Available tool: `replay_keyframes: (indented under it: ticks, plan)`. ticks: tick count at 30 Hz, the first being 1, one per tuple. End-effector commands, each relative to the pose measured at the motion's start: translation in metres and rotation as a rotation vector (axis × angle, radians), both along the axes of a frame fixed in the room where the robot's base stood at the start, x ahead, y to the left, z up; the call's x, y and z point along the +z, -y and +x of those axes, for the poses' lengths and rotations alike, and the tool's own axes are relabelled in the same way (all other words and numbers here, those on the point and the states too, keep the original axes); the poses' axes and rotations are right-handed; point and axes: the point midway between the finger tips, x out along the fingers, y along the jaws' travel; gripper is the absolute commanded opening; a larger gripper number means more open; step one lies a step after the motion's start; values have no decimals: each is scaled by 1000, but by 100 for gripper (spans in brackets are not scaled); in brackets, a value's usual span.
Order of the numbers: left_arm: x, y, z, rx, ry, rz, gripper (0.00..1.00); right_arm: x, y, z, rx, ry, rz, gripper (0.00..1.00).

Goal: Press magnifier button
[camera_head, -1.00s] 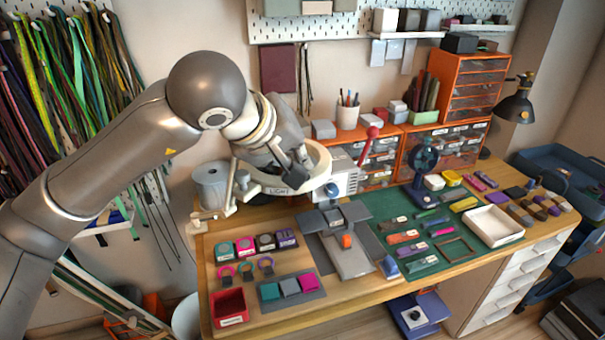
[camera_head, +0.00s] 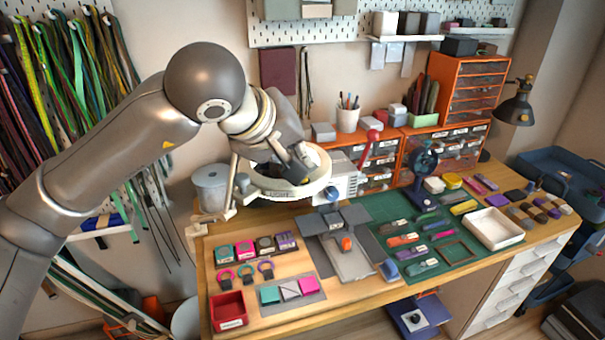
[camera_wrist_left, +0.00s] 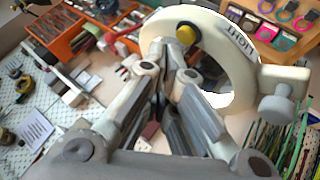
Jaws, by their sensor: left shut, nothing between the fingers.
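The magnifier is a pale ring (camera_head: 312,185) labelled "LIGHT", mounted on an arm above the left part of the bench; it also shows in the wrist view (camera_wrist_left: 240,75). A round yellow button with a dark rim (camera_wrist_left: 186,34) sits on the ring in the wrist view. My left gripper (camera_head: 303,168) is over the ring in the head view. In the wrist view its fingers (camera_wrist_left: 167,48) are together and empty, with the tips close beside the button. I cannot tell whether they touch it. The right gripper is not in view.
A grey cylinder (camera_head: 210,184) stands left of the magnifier. A white box with a red-knobbed lever (camera_head: 343,180) stands just right of it. Orange drawers (camera_head: 470,85) are behind. Coloured tiles, a red tray (camera_head: 229,310) and a green mat (camera_head: 468,222) cover the bench.

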Motion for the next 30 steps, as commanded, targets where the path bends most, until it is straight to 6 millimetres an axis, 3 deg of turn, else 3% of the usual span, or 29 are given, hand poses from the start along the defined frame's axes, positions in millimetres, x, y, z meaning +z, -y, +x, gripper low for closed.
replay_keyframes:
  ticks: [11, 25, 30]
  plan:
    - [3, 0, 0, 0, 1, -1, 0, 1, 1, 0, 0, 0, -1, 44]
    - [46, 0, 0, 1, 2, 0, 0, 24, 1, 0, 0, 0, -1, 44]
    - [53, 0, 0, -1, 0, 1, 0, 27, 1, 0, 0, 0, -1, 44]
